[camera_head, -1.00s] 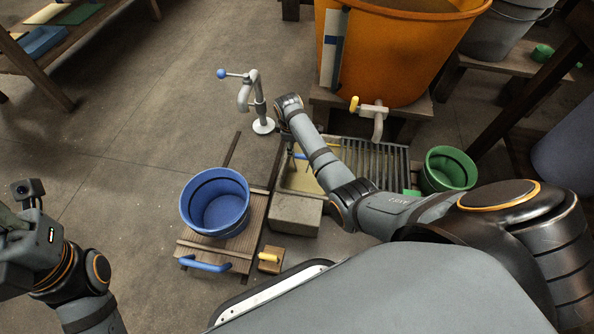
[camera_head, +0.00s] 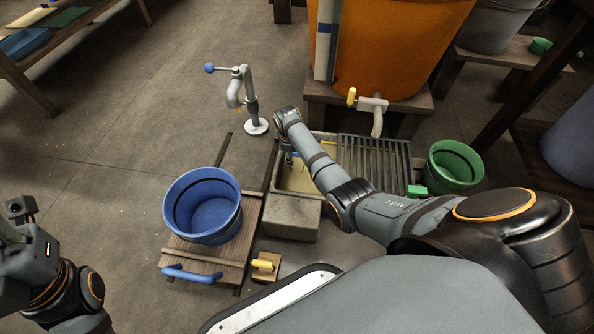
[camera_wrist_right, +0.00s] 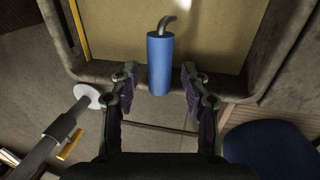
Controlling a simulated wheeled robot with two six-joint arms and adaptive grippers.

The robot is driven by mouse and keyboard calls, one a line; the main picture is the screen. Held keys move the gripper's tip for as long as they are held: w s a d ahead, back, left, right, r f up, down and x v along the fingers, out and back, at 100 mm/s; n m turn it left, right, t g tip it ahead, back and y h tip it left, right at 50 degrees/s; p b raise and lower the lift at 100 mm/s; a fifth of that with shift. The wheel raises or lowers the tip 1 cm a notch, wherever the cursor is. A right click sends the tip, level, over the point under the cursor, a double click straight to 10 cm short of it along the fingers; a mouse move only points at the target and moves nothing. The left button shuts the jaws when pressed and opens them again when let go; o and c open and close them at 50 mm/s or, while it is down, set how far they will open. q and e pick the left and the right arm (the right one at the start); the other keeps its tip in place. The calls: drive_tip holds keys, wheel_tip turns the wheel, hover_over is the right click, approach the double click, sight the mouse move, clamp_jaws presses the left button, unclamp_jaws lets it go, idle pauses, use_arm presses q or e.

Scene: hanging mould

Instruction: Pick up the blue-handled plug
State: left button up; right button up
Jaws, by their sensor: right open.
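The blue-handled plug shows in the right wrist view as an upright-looking blue cylinder (camera_wrist_right: 159,66) with a bent grey end, in front of the stone basin's tan floor. My right gripper (camera_wrist_right: 158,74) is open, one finger on each side of the blue handle, with gaps visible on both sides. In the head view my right arm reaches over the stone basin (camera_head: 292,215) and its wrist hides most of the plug there. My left gripper (camera_head: 20,240) is at the left edge, far from the basin; its fingers are not clear.
A blue bucket (camera_head: 202,205) stands on a wooden board left of the basin. A grey standpipe with a blue knob (camera_head: 245,95) rises behind it. A slatted rack (camera_head: 372,165), green bucket (camera_head: 453,166) and orange vat (camera_head: 385,45) with a tap lie right and behind. Floor at left is clear.

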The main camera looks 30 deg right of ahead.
drive_tip(key=shift+r, duration=0.1)
clamp_jaws()
